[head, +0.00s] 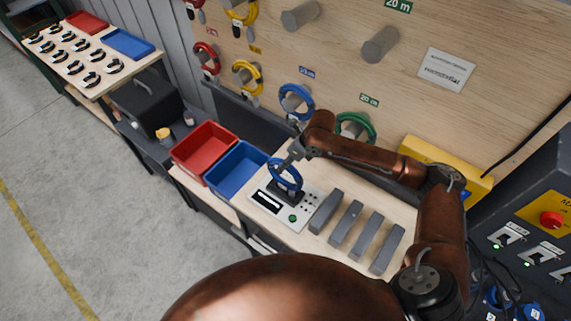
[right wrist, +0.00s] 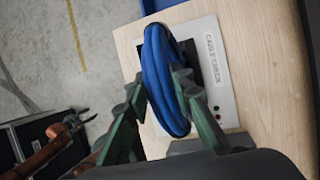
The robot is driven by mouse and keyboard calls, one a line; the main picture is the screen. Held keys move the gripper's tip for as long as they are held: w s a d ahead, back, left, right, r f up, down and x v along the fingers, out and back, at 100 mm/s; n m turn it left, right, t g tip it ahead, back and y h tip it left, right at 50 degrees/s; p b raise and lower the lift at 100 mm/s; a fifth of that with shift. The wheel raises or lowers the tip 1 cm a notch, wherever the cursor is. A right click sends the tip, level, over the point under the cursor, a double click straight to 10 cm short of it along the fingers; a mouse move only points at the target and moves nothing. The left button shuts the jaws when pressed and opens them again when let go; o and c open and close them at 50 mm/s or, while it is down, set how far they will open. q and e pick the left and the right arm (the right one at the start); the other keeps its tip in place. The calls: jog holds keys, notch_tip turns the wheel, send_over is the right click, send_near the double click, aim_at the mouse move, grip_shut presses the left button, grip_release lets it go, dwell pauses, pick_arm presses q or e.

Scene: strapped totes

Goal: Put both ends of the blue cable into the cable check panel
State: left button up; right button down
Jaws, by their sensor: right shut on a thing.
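My right gripper (head: 287,166) is shut on the blue cable (head: 285,176), a coiled loop held over the cable check panel (head: 269,212). In the right wrist view, the coil (right wrist: 160,75) sits between the green fingers (right wrist: 167,105), above the panel's black part. The panel (right wrist: 222,75) is a pale plate lettered "CABLE CHECK", with a dark slot, a green light and small dots. The coil hides part of it; I cannot tell whether the cable's ends touch it. My left gripper (right wrist: 76,120) appears small at the left of the right wrist view, away from the cable.
A blue bin (head: 238,170) and a red bin (head: 204,148) stand left of the panel. Several grey blocks (head: 345,222) stand to its right. Behind, coiled cables hang on a wooden board (head: 330,60), including another blue one (head: 296,101). A yellow box (head: 420,155) lies at the back right.

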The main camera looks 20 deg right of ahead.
jog(key=c, duration=1.6)
grip_release()
jog(key=shift+r, duration=0.1)
jog(key=shift+f, duration=0.2)
jog(key=v, duration=1.2)
jog(key=shift+r, duration=0.15)
